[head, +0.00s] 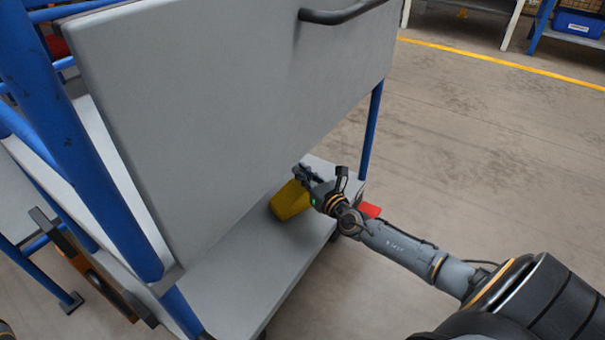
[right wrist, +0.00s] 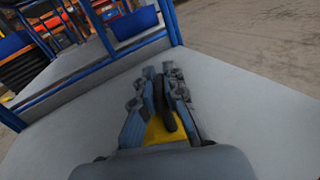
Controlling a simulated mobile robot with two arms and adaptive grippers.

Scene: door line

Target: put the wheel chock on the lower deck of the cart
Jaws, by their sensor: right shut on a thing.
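The wheel chock is yellow (head: 290,201) and is at the lower deck (head: 238,262) of the cart in the head view. My right gripper (head: 303,175) is shut on the chock at its upper end. In the right wrist view the chock (right wrist: 158,131) shows between the fingers of the gripper (right wrist: 166,75), above the grey deck (right wrist: 240,105). I cannot tell whether the chock touches the deck. The cart has blue posts (head: 371,130) and a large grey panel (head: 220,90) above the deck. My left gripper is not in view.
A red thing (head: 370,210) shows beside the deck's right edge, partly behind my right arm. The grey panel with its dark handle (head: 345,14) stands over the deck. Open floor (head: 480,150) lies to the right, with a yellow line (head: 500,65).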

